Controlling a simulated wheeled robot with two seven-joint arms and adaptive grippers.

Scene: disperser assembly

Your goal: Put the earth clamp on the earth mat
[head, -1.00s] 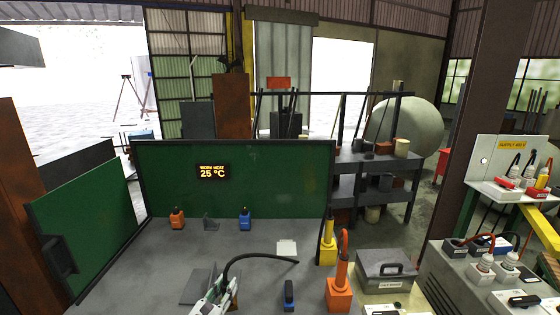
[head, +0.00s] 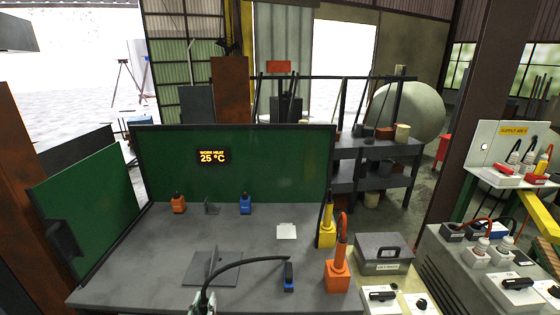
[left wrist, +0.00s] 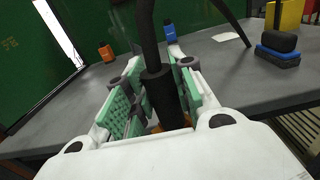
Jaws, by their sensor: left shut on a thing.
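My left gripper (head: 203,303) is at the bottom edge of the head view, in front of the grey table. In the left wrist view its green-padded fingers (left wrist: 160,88) are shut on a black cylindrical handle (left wrist: 159,92) with a thick black cable rising from it. A bit of orange shows below the handle. In the head view the black cable (head: 250,262) arches right over the table. I cannot tell for sure whether this is the earth clamp. A small white square plate (head: 287,231) lies flat on the table; whether it is the earth mat is unclear. My right gripper is out of view.
A grey angled bracket (head: 211,268) stands on the table near the gripper. A blue-black block (head: 288,277), an orange holder (head: 338,277) and a yellow holder (head: 327,237) stand to the right. Green screens (head: 250,165) close the back and left. The table (head: 150,260) is clear at left.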

